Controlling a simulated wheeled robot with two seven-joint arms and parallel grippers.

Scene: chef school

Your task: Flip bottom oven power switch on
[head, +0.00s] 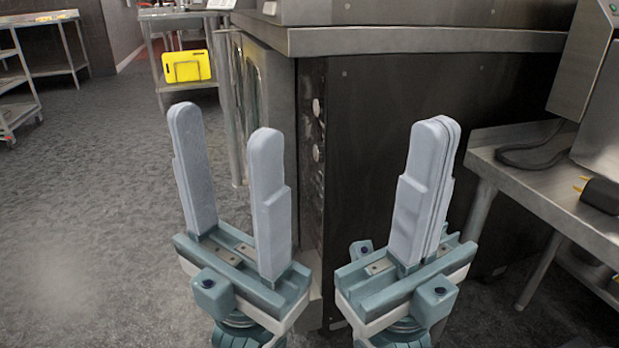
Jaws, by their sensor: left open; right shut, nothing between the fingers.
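The oven (420,95) is a large steel and dark unit standing in the middle, its dark side panel facing me. Its narrow control strip (311,150) faces left at a steep angle and carries round knobs (317,107). I cannot make out the bottom power switch; the lower strip is partly hidden behind my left gripper. My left gripper (226,150) is open and empty, pointing up, in front of and left of the oven's front corner. My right gripper (433,150) is shut and empty, pointing up in front of the side panel. Whether either touches the oven is unclear.
A steel table (560,205) with a plug and dark cord stands at the right. A yellow board (187,66) sits on a rack at the back. Steel shelving is at the far left. The grey floor (80,210) on the left is clear.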

